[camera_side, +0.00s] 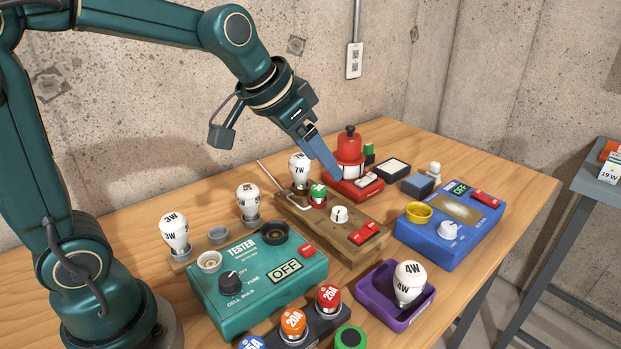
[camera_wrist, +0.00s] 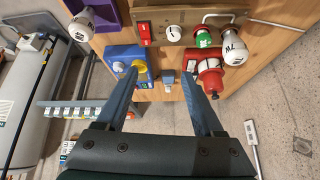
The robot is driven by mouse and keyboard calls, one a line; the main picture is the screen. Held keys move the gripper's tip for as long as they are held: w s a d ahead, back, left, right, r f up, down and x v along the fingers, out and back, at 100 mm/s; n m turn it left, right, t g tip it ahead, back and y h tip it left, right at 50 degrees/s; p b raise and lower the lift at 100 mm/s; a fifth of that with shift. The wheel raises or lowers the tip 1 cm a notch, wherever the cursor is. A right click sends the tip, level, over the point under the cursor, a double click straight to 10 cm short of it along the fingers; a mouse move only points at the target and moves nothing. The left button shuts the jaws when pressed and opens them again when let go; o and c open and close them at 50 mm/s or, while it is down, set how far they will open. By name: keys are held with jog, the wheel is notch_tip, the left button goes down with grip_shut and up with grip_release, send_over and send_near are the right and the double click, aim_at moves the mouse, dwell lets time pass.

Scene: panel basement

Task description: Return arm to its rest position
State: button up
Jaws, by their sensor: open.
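My gripper (camera_side: 331,165) is above the back middle of the wooden table, next to the red lamp device (camera_side: 349,154). In the wrist view my gripper (camera_wrist: 160,83) has its two blue-grey fingers spread wide with nothing between them. The red device (camera_wrist: 209,75) is close to the right finger in that view, and I cannot tell whether they touch. My arm reaches out from the left over the table, away from its base. No rest position is marked in either view.
A wooden board (camera_side: 356,247) with a 7W bulb (camera_side: 300,168), a teal tester (camera_side: 233,298), a blue box (camera_side: 432,254) and a purple tray (camera_side: 375,317) with a 4W bulb (camera_side: 408,281) crowd the table (camera_side: 520,183). The concrete wall (camera_side: 150,110) stands behind.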

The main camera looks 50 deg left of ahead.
jog(key=s+f, duration=0.2)
jog(key=s, duration=0.6)
jog(key=s+d+f+n+g, duration=0.1)
jog(key=s, duration=0.7)
jog(key=shift+s+f+n, duration=0.25)
jog(key=shift+f+n, duration=0.05)
jog(key=shift+f, duration=0.05)
